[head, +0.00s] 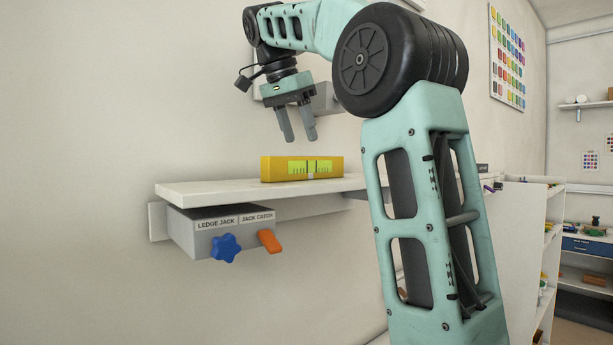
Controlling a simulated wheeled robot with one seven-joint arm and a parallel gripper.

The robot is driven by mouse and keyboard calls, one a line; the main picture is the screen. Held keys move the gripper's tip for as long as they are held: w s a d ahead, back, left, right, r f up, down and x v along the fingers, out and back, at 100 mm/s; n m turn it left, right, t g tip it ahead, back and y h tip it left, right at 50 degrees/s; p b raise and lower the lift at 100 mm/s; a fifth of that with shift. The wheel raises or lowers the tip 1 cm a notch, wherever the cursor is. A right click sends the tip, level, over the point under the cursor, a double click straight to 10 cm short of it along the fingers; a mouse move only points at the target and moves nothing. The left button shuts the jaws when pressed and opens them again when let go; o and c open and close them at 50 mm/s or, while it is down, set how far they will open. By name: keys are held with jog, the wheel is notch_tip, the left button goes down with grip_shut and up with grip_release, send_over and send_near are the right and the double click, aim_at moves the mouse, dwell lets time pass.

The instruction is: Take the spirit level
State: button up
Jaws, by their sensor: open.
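The yellow spirit level (270,168), with a green scale window in its front face, lies lengthwise on a white wall shelf (190,189). My gripper (299,139) points down above the level, with its two grey fingers apart and nothing between them. A gap shows between the fingertips and the top of the level. How far the gripper is in front of or behind the level is hard to tell.
Under the shelf is a grey box (190,240) labelled LEDGE JACK and JACK CATCH, with a blue star knob (226,248) and an orange lever (269,241). My arm hides the shelf's right part. A colour chart (507,55) hangs at right. The shelf's left end is bare.

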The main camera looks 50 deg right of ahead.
aim_at(307, 159)
jog(key=shift+p+x, duration=0.7)
jog(key=shift+x, duration=2.75)
jog(key=shift+w, duration=0.1)
grip_shut()
